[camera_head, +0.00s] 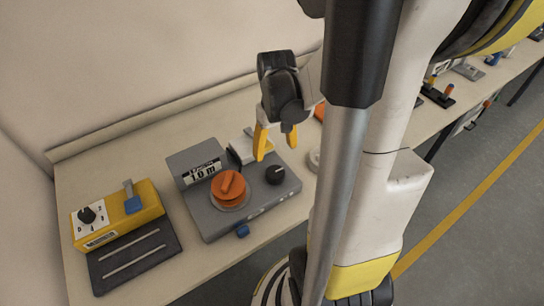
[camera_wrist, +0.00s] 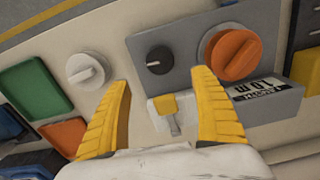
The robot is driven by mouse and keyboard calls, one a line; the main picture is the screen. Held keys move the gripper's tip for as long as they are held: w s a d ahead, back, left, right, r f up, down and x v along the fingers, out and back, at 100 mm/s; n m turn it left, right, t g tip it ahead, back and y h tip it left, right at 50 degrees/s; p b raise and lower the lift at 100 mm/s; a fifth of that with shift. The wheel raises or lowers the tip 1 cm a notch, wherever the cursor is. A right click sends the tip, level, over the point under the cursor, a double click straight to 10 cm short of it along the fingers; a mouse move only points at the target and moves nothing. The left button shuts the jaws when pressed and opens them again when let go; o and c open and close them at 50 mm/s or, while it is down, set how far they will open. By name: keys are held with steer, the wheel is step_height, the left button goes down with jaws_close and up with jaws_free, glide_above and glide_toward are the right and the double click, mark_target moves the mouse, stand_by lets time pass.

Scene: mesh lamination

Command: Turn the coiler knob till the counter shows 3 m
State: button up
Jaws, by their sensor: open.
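The coiler is a grey box (camera_head: 215,222) on the bench, with a large orange knob (camera_head: 229,187) on top. The orange knob also shows at the upper right of the wrist view (camera_wrist: 233,54). The counter (camera_head: 202,172) behind the knob reads about 1.0 m. A small black knob (camera_head: 275,175) sits right of the orange one. My gripper (camera_head: 275,152) is open and empty, above the back right of the coiler. In the wrist view its yellow fingers (camera_wrist: 165,145) stand either side of a white piece with a yellow top (camera_wrist: 166,106), apart from the orange knob.
A yellow box with a black selector dial (camera_head: 88,215) and a blue lever (camera_head: 131,196) stands left of the coiler, by a dark slotted plate (camera_head: 135,260). The wrist view shows a white round knob (camera_wrist: 87,69), a green tray (camera_wrist: 33,90) and an orange tray (camera_wrist: 65,136).

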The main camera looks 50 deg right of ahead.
mark_target(275, 172)
step_height(275, 172, down, 11)
steer(key=b, duration=0.4)
steer(key=shift+s+r+b, duration=0.1)
steer(key=shift+b, duration=0.3)
steer(key=shift+c, duration=0.2)
steer(key=c, duration=1.1)
